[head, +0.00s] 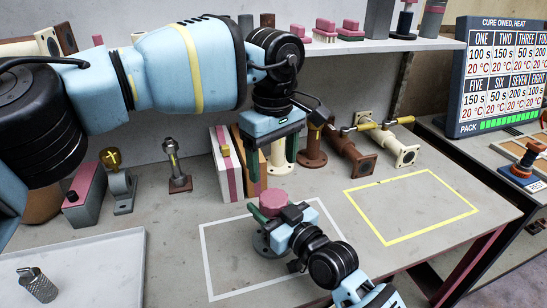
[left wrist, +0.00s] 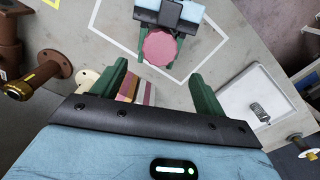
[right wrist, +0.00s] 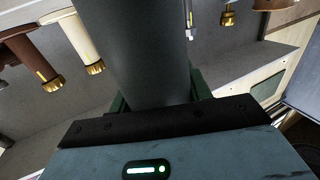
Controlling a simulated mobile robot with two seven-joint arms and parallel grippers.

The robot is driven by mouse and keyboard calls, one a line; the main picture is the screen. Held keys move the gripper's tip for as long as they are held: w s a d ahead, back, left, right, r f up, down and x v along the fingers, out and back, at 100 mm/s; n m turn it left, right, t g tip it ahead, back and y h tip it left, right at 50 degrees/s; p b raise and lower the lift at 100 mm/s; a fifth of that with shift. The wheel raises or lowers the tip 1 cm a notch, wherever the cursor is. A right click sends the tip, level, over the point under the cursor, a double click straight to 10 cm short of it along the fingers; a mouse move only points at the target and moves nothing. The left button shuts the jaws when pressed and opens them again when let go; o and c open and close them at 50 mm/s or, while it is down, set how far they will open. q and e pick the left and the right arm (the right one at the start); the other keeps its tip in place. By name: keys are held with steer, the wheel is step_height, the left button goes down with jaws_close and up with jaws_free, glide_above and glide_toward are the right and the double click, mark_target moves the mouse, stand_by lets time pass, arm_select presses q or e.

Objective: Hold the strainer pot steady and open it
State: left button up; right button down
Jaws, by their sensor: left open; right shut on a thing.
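The strainer pot (head: 262,243) stands upright inside a white outline on the bench, its pink ridged lid (head: 273,199) on top. The lid also shows in the left wrist view (left wrist: 164,47). My right gripper (head: 272,218) is shut on the pot's body, below the lid. In the right wrist view the dark grey body (right wrist: 135,50) fills the space between the green fingers and hides their tips. My left gripper (head: 271,150) is open and empty, above and behind the lid, with its fingers pointing down. In the left wrist view the lid lies beyond the fingertips, apart from them.
A white tray (head: 100,262) at the front left holds a small metal mesh cylinder (head: 38,284). Flanged pipes (head: 350,158) and upright boards (head: 228,168) stand behind. The yellow outlined area (head: 415,205) on the right is clear. A shelf (head: 385,46) runs above the back.

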mark_target(274, 196)
arm_select(q)
steer(key=shift+f, duration=0.15)
steer(key=shift+f, duration=3.9)
steer(key=c, duration=1)
steer(key=n, duration=0.9)
steer(key=shift+n, duration=0.3)
steer(key=o, duration=1.1)
